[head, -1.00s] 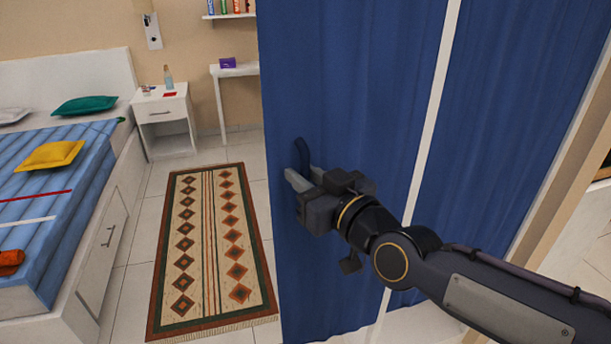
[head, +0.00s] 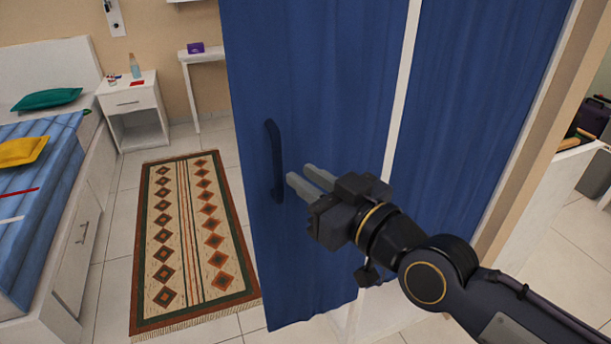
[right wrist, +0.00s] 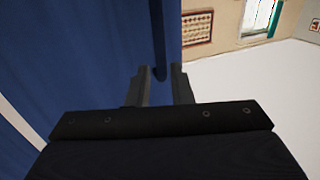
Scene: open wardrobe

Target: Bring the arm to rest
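My right gripper (head: 305,180) is in front of the blue wardrobe door (head: 320,90) in the head view. Its two fingers are apart with nothing between them, just right of the dark blue door handle (head: 275,160). In the right wrist view the open fingers (right wrist: 162,80) point toward the handle (right wrist: 158,45), which shows beyond and between the tips. The handle is free of the fingers in the head view. The door stands swung out from the wardrobe. My left gripper is not in view.
A patterned rug (head: 190,240) lies on the tiled floor left of the door. A bed (head: 75,230) stands at the far left, with a white nightstand (head: 133,105) behind. A pale wardrobe side panel (head: 535,150) rises at the right.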

